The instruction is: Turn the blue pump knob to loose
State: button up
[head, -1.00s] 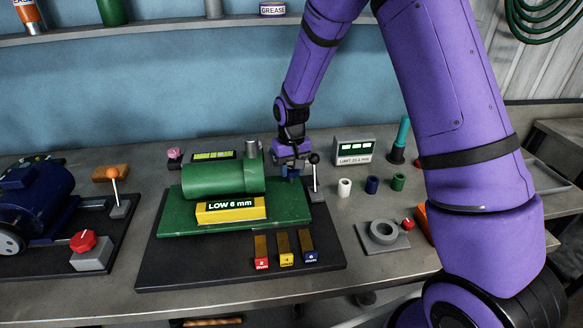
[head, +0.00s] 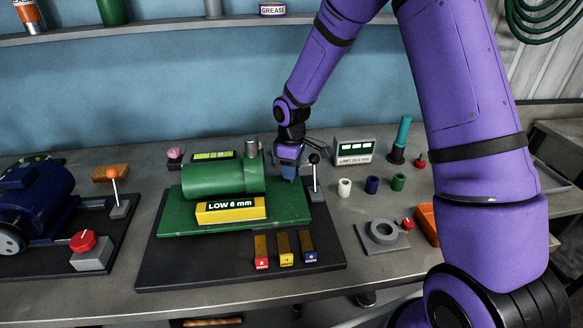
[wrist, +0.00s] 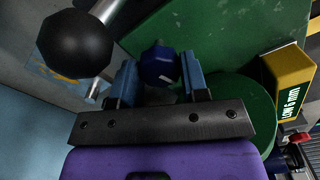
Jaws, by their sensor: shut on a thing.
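The blue pump knob (wrist: 157,64) shows in the wrist view between the two blue fingers of my gripper (wrist: 159,72). The fingers are shut on its sides. In the head view my gripper (head: 290,172) points down at the right end of the green pump (head: 212,181), and the fingers hide the knob there. The knob's setting cannot be read.
A black-balled lever (head: 314,160) stands close to the right of my gripper; its ball (wrist: 75,44) looms in the wrist view. A yellow block marked "LOW 6 mm" (head: 231,210) lies before the pump. White, blue and green cylinders stand further right.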

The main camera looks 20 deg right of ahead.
jog(key=shift+n, duration=1)
jog(key=o, duration=0.9)
jog(key=shift+o, duration=0.2)
notch_tip(320, 180, up, 11)
